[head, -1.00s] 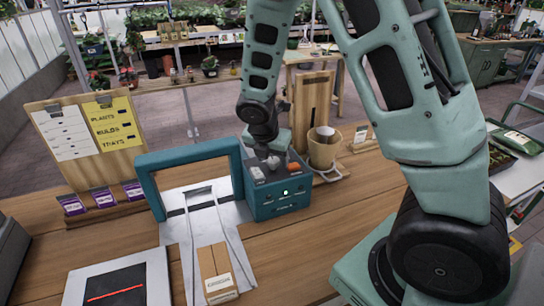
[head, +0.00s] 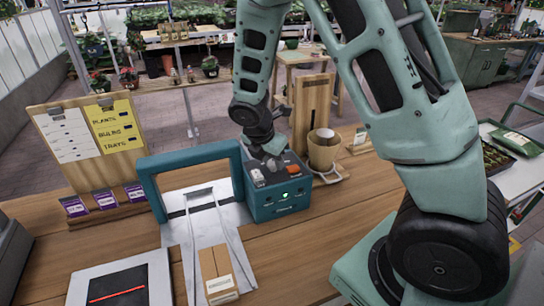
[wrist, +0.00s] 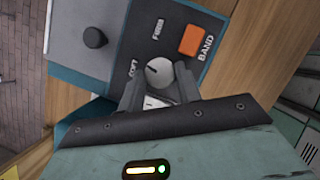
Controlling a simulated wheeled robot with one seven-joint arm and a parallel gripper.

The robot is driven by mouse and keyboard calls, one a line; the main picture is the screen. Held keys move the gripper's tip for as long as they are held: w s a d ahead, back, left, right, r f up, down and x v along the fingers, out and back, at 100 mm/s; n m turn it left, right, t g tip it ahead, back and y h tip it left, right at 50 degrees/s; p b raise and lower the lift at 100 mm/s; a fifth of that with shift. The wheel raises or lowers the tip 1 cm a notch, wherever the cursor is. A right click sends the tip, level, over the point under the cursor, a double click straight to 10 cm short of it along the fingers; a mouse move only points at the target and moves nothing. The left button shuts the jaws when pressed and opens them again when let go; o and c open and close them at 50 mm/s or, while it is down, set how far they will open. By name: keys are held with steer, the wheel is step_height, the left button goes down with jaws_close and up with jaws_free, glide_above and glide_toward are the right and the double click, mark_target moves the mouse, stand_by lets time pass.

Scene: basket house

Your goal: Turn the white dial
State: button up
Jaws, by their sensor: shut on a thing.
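The white dial (wrist: 158,71) is a round knob on the dark top of a teal box (head: 278,206). It sits between lettering that reads FIRM and a partly covered word ending in OFT. A dark pointer line shows on its face in the wrist view. My gripper (wrist: 160,80) is shut on the dial, with one grey finger on each side of it. In the head view my gripper (head: 270,157) comes down onto the box top and the fingers mostly hide the dial. An orange button (wrist: 195,41) marked BAND is beside the dial.
A black knob (wrist: 95,38) stands on a light panel near the dial. A teal arch (head: 190,151) over a metal chute adjoins the box on the left. A tan pot (head: 323,152) stands close on the right.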

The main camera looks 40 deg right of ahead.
steer(key=m+p, duration=0.1)
steer(key=m, duration=0.1)
steer(key=m+g, duration=0.1)
steer(key=m, duration=0.1)
steer(key=m+g+p, duration=0.1)
steer(key=m, duration=0.1)
steer(key=shift+w+r+p, duration=0.1)
steer(key=shift+w+p, duration=0.2)
steer(key=shift+p, duration=0.05)
steer(key=m+g, duration=0.1)
steer(key=m, duration=0.1)
steer(key=m+g, duration=0.1)
steer(key=m, duration=0.2)
steer(key=shift+w+y+p, duration=0.15)
steer(key=shift+y+p, duration=0.25)
steer(key=shift+m, duration=0.3)
steer(key=o, duration=1)
steer(key=shift+c, duration=0.2)
steer(key=b+v, duration=0.4)
steer(key=v, duration=1.3)
steer(key=shift+w, duration=0.15)
